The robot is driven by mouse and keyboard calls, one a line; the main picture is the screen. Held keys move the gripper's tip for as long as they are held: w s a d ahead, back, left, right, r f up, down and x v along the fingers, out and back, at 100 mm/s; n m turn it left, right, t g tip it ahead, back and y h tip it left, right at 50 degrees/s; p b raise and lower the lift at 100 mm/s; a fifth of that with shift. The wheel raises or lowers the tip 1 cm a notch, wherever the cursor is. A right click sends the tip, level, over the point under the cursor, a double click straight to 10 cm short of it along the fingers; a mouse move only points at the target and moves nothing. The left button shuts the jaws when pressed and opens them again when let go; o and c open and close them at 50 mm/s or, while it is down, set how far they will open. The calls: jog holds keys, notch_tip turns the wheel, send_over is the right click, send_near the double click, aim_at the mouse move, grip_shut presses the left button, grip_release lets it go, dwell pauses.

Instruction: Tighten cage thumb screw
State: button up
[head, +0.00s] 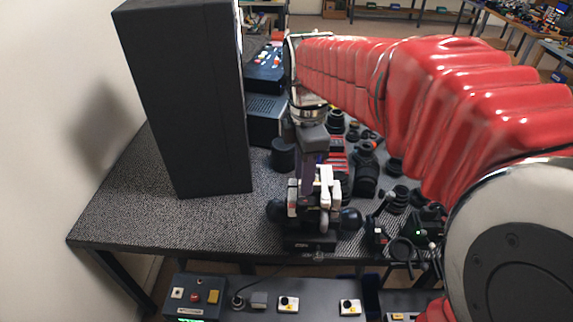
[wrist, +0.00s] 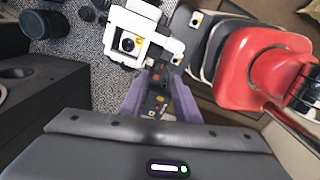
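The white cage (head: 325,184) stands on a dark base near the front edge of the table, with black round parts on both sides. In the wrist view the white cage (wrist: 125,22) is at upper middle, with a black round knob or lens on its face. A small white arm with a dark round end, possibly the thumb screw (wrist: 177,60), sticks out at its lower right. My gripper (wrist: 160,78) has two purple fingers apart, with nothing seen held between them. In the head view my gripper (head: 309,180) points down at the cage; its fingertips are partly hidden, and contact is unclear.
A tall black box (head: 190,100) stands on the left of the table. Several black lens parts (head: 366,170) crowd the right side. A control panel (head: 197,297) with buttons lies below the front edge. The table's front left is clear. A red object (wrist: 250,70) fills the wrist view's right.

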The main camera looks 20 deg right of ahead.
aim_at(302, 200)
notch_tip(302, 200, down, 7)
jog(key=shift+r, duration=0.1)
dwell(0.4)
grip_shut()
